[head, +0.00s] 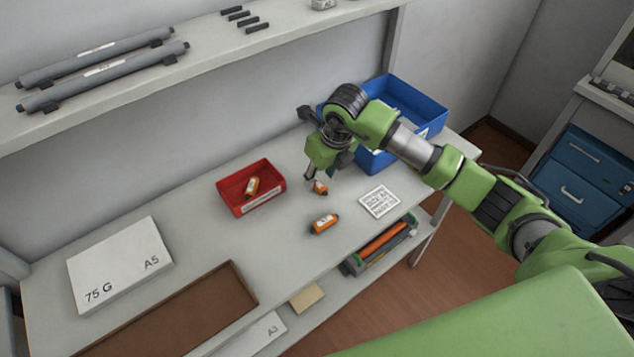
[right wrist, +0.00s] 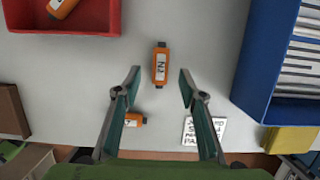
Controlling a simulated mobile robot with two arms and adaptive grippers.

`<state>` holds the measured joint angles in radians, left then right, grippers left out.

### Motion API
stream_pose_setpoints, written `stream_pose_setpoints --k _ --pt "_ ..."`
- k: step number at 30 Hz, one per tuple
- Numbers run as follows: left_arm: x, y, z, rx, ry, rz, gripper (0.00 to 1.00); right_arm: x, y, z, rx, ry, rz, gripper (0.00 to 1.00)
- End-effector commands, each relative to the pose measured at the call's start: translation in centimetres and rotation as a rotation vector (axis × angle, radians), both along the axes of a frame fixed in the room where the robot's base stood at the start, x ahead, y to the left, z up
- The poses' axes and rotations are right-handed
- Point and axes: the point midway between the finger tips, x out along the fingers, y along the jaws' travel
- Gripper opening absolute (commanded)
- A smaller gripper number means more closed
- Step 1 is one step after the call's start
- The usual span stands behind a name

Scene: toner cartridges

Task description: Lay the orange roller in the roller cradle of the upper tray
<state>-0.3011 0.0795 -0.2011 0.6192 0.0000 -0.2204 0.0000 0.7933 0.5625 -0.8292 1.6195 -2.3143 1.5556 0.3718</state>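A long orange roller (head: 384,239) with green parts at its ends lies in a dark grey tray (head: 357,268) on the lower shelf, below the table's front edge. I cannot make out a separate upper tray or an empty cradle. My right gripper (head: 322,178) points down over the table, open and empty. In the right wrist view its fingertips (right wrist: 160,73) stand apart on either side of a small orange labelled bottle (right wrist: 160,66), which also shows in the head view (head: 320,188). Whether they are level with it, I cannot tell. My left gripper is out of view.
Another orange bottle (head: 324,223) lies nearer the front edge; a third (head: 252,187) is in the red bin (head: 225,198). A white printed card (head: 379,201) and a blue bin (head: 432,115) are at right. Grey rollers (head: 100,78) lie on the high shelf.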

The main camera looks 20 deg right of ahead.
Motion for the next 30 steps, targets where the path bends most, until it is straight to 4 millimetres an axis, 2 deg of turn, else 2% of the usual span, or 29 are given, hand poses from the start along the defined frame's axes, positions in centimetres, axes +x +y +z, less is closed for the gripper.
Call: stream_pose_setpoints --k 2,7,15,16,18,20,30 --pt "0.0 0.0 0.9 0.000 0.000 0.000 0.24 0.3 0.2 -1.0 0.002 0.006 -0.001 0.38" --pt "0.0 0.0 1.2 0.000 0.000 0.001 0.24 0.9 0.3 -3.1 0.001 0.003 0.000 0.38" --pt "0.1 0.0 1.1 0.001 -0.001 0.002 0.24 1.0 0.3 -3.5 0.001 0.000 0.001 0.38" --pt "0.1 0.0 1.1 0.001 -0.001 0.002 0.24 1.0 0.3 -3.5 0.001 0.000 0.001 0.32" --pt "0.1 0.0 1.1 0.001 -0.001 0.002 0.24 1.0 0.3 -3.5 0.001 0.000 0.001 0.14" --pt "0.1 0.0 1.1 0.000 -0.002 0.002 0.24 1.0 0.3 -3.4 0.001 0.000 0.000 0.00" --pt "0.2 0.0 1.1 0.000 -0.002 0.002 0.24 1.0 0.3 -3.4 0.001 -0.001 0.000 0.00"
